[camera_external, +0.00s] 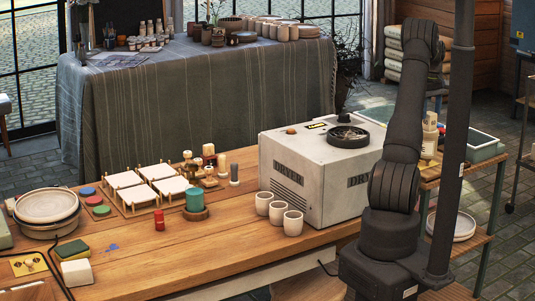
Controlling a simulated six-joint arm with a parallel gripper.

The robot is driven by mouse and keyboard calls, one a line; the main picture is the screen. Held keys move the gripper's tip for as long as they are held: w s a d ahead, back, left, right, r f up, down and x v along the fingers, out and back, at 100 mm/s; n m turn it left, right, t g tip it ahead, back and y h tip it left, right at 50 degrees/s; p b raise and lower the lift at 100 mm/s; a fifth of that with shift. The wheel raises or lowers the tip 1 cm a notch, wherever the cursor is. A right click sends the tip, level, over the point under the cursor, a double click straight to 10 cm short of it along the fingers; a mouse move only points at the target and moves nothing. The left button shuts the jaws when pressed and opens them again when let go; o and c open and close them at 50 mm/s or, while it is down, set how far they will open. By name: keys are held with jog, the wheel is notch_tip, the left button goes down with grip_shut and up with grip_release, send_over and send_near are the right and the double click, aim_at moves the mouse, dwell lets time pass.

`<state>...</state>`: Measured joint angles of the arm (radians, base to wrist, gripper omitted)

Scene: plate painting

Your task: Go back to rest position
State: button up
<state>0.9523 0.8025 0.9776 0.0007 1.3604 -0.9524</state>
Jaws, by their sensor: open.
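My dark arm stands at the right, with its base at the front edge of the workbench. Its upper link rises nearly upright to an elbow near the top of the picture. I cannot make out my gripper or its fingertips; the far part of the arm seems hidden behind the upper link. A stack of pale plates (47,206) sits at the left end of the wooden workbench (225,242), well away from the arm. A white box dryer (312,178) stands close to the left of the arm, with a black round ring (349,136) on top.
Three white cups (277,213) stand before the dryer. A dark vertical post (457,130) rises beside my arm. The bench's front middle is clear.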

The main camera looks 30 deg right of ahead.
jog(key=shift+r, duration=0.3)
